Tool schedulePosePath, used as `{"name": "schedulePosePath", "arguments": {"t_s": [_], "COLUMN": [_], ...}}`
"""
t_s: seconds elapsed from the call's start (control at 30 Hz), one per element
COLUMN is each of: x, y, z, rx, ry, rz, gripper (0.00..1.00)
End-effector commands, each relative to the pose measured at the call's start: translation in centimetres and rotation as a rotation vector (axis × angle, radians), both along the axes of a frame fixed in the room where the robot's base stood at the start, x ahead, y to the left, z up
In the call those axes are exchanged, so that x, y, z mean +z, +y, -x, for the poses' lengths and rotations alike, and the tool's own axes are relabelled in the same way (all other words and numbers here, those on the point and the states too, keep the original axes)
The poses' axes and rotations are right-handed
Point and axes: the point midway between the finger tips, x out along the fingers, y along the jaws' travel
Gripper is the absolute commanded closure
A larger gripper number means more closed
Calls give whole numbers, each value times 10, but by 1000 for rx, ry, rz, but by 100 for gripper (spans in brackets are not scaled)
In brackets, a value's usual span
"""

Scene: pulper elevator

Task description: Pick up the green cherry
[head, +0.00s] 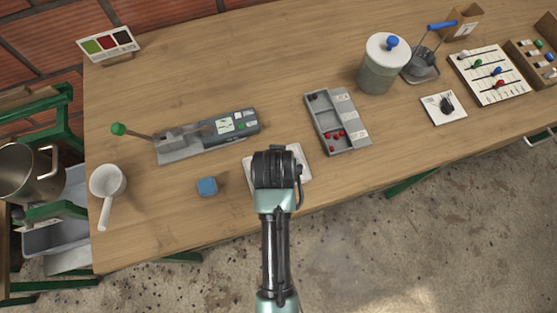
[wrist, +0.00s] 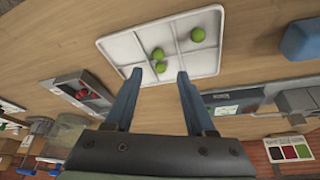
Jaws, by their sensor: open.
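Several green cherries lie in a white divided tray (wrist: 110,46), seen in the wrist view. One green cherry (wrist: 197,35) sits apart on the right side of the tray. Two others, an upper green cherry (wrist: 158,54) and a lower green cherry (wrist: 161,67), sit close together near its middle edge. My gripper (wrist: 157,72) is open and empty, its two blue-grey fingers pointing at the tray with the lower cherry between the fingertips in the picture. In the head view my arm covers most of the tray (head: 303,158) and hides the cherries.
A grey sorting box (head: 328,112) with red cherries stands right of the tray. A grey lever device (head: 205,137) is behind left, a blue block (head: 207,186) and a white ladle-like cup (head: 108,183) further left. A lidded jar (head: 384,65) stands back right. Bare wood lies between.

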Motion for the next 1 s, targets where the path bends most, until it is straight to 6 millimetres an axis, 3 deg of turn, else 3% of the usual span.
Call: {"name": "schedulePosePath", "arguments": {"t_s": [0.13, 0.43, 0.73, 1.0], "x": [-15, -19, -19, -19], "y": [0, 0, 0, 0], "z": [-6, -7, -7, -6], "rx": [0, 0, 0, 0], "ry": [0, -1, 1, 2], "rz": [0, 0, -1, -1], "gripper": [45, 47, 100, 100]}}
